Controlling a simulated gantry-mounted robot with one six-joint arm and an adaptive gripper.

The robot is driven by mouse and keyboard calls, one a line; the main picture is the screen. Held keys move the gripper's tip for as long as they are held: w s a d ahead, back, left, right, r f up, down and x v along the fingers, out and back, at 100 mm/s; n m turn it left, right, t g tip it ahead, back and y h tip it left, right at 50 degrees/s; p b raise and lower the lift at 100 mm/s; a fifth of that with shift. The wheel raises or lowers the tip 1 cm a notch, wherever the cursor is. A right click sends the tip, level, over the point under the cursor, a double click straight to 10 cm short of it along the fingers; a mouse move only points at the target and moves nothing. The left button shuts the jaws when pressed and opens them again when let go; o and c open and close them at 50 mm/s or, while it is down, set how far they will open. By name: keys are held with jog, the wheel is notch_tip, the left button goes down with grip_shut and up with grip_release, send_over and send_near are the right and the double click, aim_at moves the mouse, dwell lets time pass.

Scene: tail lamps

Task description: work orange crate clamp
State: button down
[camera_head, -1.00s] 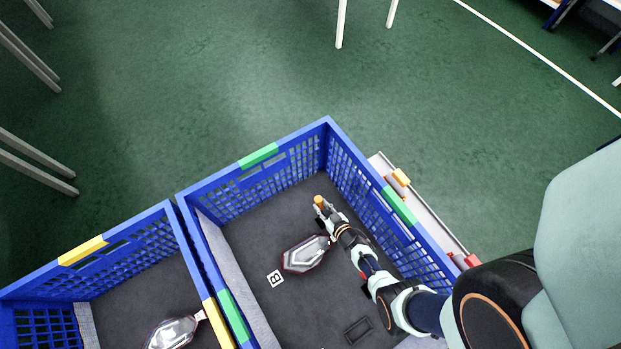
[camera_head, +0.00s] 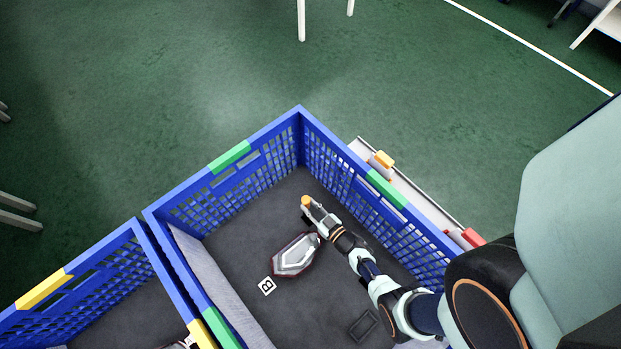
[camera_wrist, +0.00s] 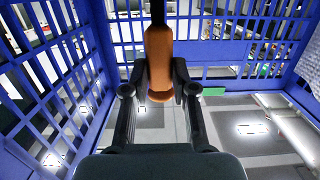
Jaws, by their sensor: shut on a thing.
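My gripper (camera_head: 310,206) is over the inside of the blue crate with green marks (camera_head: 230,156). It is shut on an orange piece, like a handle (camera_wrist: 158,62), with a dark shaft running up from it in the wrist view. The orange end (camera_head: 306,201) shows at my fingertips in the head view. I cannot tell whether this piece is a clamp. A separate orange block (camera_head: 383,158) sits on the pale rail outside the crate's right wall, apart from my gripper. Its exact shape is too small to tell.
A tail lamp (camera_head: 294,256) lies on the crate's dark floor, near my gripper, beside a "B" label (camera_head: 267,286). A red block (camera_head: 472,238) sits on the pale rail (camera_head: 420,198). A second blue crate with yellow marks (camera_head: 45,288) stands at left.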

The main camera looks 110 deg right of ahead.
jog(key=c, duration=0.9)
grip_release()
jog(key=v, duration=0.6)
jog(key=shift+s+a, duration=0.15)
jog(key=shift+a, duration=0.2)
jog(key=shift+s+a, duration=0.1)
jog(key=shift+a, duration=0.25)
jog(key=shift+d+r, duration=0.1)
jog(key=shift+r, duration=0.05)
